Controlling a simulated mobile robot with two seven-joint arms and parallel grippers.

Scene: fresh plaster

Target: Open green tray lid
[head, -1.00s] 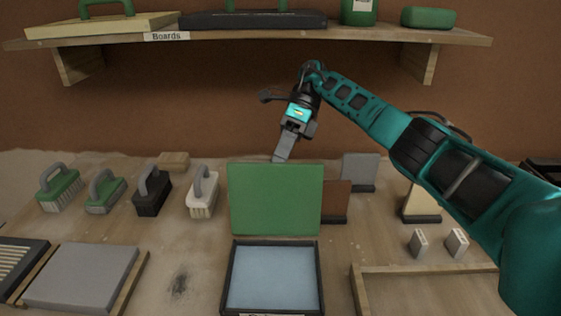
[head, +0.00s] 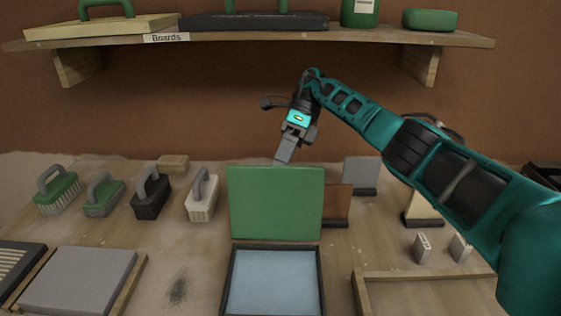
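The green lid (head: 276,203) stands raised, close to upright, at the back edge of the dark-framed tray (head: 230,285). The tray is open and its pale blue inside shows; its front edge is cut off by the picture's bottom. My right gripper (head: 284,154) is behind and above the lid's top edge, its fingers pointing down. The lower fingertips seem to end at or behind the lid's edge, and I cannot tell whether they touch it. Nothing shows between the fingers, and their opening cannot be made out. My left gripper is not in view.
Several brushes (head: 202,194) stand in a row left of the lid. Brown (head: 337,206) and grey (head: 360,174) upright plates stand behind it to the right. Small grey blocks (head: 422,247) and a wooden-edged frame (head: 420,275) lie at right. A shelf (head: 300,38) hangs above.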

